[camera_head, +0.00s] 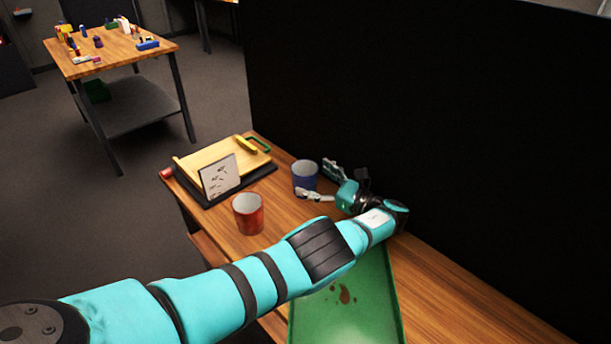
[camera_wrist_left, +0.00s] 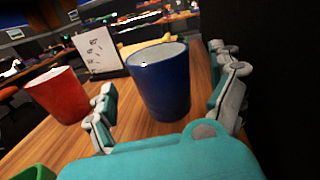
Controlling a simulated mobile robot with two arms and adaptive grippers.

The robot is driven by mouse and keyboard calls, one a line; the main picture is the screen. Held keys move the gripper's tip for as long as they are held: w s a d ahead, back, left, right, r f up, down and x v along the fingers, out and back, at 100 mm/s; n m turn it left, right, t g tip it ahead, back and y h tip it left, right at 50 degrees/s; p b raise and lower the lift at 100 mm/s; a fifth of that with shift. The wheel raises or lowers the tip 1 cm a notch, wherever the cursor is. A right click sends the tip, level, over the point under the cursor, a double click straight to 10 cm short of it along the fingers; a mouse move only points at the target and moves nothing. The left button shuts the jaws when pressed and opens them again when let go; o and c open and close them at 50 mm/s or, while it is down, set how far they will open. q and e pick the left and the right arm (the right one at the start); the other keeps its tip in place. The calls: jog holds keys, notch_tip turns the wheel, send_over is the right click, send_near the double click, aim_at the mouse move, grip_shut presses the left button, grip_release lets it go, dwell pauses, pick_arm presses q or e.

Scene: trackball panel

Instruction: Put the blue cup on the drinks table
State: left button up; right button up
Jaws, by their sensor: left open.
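The blue cup (camera_head: 305,177) stands upright on the wooden table near the dark panel. In the left wrist view the blue cup (camera_wrist_left: 162,85) stands between the two fingers. My left gripper (camera_head: 322,180) is open, its fingers on either side of the cup's near part; I cannot tell whether they touch it. It also shows in the left wrist view (camera_wrist_left: 165,100). My right gripper does not show. The wooden table (camera_head: 440,285) under the cup runs along the panel; I cannot tell whether it is the drinks table.
A red cup (camera_head: 248,214) stands left of the blue cup. A wooden board on a dark base (camera_head: 215,160) and a white card (camera_head: 220,175) are behind them. A green tray (camera_head: 345,310) lies below my arm. Another table (camera_head: 110,55) with small items stands far left.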

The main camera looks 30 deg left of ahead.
aim_at(316, 179)
pick_arm(q)
jog(key=d, duration=0.3)
jog(key=shift+s+d+b, duration=0.15)
jog(key=shift+s+b, duration=0.15)
jog(key=shift+d, duration=0.1)
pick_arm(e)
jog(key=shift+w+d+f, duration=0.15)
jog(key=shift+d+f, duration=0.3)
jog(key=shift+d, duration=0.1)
